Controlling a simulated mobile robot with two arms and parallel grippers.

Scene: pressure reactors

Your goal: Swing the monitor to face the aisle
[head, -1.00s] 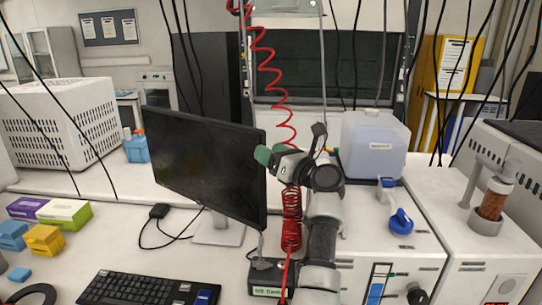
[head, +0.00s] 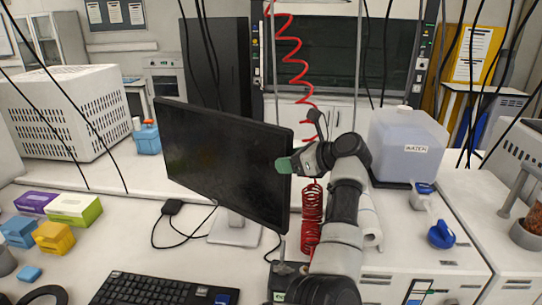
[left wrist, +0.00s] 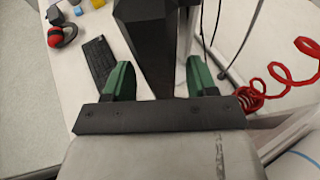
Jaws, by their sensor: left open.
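The black monitor (head: 215,160) stands upright on a light stand (head: 234,230) on the white bench. Its dark screen faces front and slightly left in the head view. My left gripper (head: 285,165), with green fingertips, is at the monitor's right edge, overlapping it in the picture. In the left wrist view the gripper (left wrist: 159,66) is open, with a green finger on either side of the dark monitor (left wrist: 150,30). I cannot tell whether either finger touches it. My right gripper is not in view.
A keyboard (head: 160,290) lies in front of the monitor, with small boxes (head: 75,209) to its left. A red coiled hose (head: 311,218) hangs behind my left arm. A water container (head: 408,148) stands at right. Black cables hang across the view.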

